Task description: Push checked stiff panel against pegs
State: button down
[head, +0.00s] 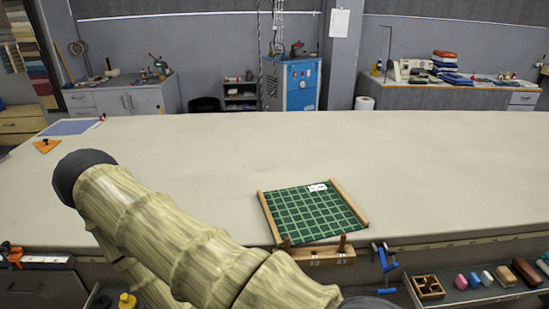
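The checked stiff panel (309,213) is dark green with pale grid lines and lies flat near the table's front edge. A small white label (318,188) is at its far right. Light wooden strips run along its left side (269,218) and right side (348,203). Two brown pegs, left (287,243) and right (342,242), stand upright on a wooden block (322,256) at the front edge. The panel's near edge is close to the pegs; I cannot tell whether they touch. My arm crosses the lower left, and my gripper is out of view.
The long cloth table (430,170) is mostly clear. A blue sheet (68,127) and an orange triangular piece (46,146) lie at its far left. A blue clamp (384,257) hangs at the front edge, right of the block. A tray of small items (470,298) is at lower right.

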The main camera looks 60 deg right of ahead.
aim_at(305, 214)
jog(key=u, duration=0.45)
jog(key=i, duration=1.45)
jog(key=z, duration=1.9)
